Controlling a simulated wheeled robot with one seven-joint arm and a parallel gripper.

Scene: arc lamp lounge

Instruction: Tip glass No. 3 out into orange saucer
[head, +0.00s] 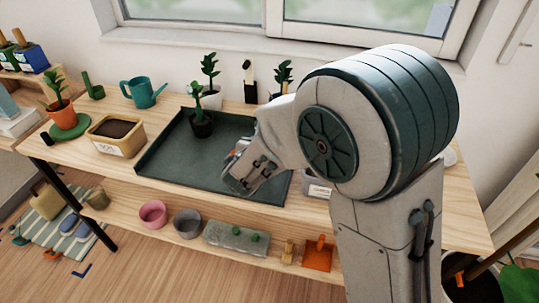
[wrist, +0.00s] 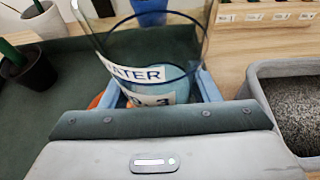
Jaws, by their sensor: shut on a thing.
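A clear glass (wrist: 190,38) with a white label reading "WATER" and a partly hidden "3" fills the middle of the wrist view. Bluish content shows inside it. My gripper (wrist: 160,92) is shut on this glass, with a light blue finger on each side. In the head view my gripper (head: 238,165) is over the right part of the dark green tray, and my arm mostly hides it and the glass. A small orange patch (wrist: 96,102) shows beside the left finger; I cannot tell whether it is the orange saucer. No saucer is clearly seen as orange.
The dark green tray (head: 165,160) holds a dark potted plant (head: 201,125). Left of it stand a soil tub (head: 117,136), a teal watering can (head: 143,92) and an orange pot (head: 60,115) on a green saucer (head: 70,129). A grey gravel tub (wrist: 258,95) is right of the glass.

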